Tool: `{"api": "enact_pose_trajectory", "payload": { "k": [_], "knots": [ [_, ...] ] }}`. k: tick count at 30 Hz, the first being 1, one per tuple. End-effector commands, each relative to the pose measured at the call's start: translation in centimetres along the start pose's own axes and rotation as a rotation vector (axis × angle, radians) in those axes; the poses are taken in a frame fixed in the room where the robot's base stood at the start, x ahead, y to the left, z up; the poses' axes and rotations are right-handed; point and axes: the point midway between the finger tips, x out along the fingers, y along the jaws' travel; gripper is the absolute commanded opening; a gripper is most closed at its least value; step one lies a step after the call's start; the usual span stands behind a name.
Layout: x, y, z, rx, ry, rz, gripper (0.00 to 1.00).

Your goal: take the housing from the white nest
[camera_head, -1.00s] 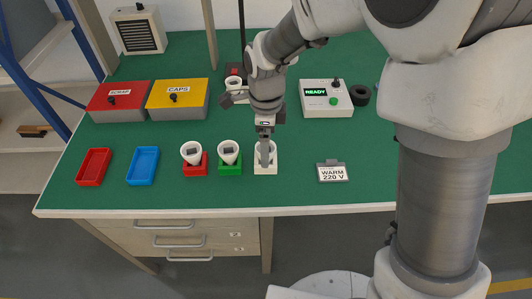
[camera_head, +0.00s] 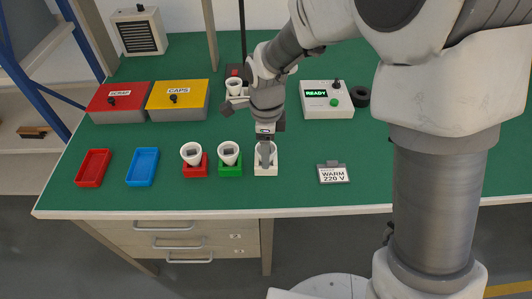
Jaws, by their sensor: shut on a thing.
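The white nest (camera_head: 266,171) stands near the front edge of the green table, right of the green nest. A white housing (camera_head: 273,149) sits in it, partly hidden behind my gripper. My gripper (camera_head: 266,161) points down into the nest and is shut on the housing. The fingertips and the grip itself are hard to make out. The housing looks upright and still at nest height; whether it has lifted at all cannot be told.
White housings stand in the red nest (camera_head: 194,172) and the green nest (camera_head: 231,169) close on the left. A READY tester (camera_head: 328,101) and a WARM 220 V sign (camera_head: 332,174) are at right. Empty red (camera_head: 93,168) and blue (camera_head: 143,167) trays lie left.

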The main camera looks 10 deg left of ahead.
Motion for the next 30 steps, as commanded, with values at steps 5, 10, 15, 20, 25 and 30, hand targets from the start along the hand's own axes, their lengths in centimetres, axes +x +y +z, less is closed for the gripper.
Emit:
{"api": "enact_pose_trajectory", "payload": {
  "k": [5, 10, 15, 20, 25, 30],
  "knots": [
    [-0.1, 0.0, 0.0, 0.000, 0.000, -0.001, 0.11],
    [-1.3, -0.1, 0.0, 0.000, -0.001, -0.002, 0.11],
    [-4.1, -0.1, 0.1, 0.001, -0.002, -0.005, 0.11],
    [-5.9, 1.9, -1.8, 0.002, -0.001, -0.003, 0.11],
    [-8.0, 4.5, -4.3, 0.003, -0.001, -0.003, 0.11],
    [-9.6, 6.5, -6.2, 0.002, -0.001, -0.003, 0.11]
  ]
}}
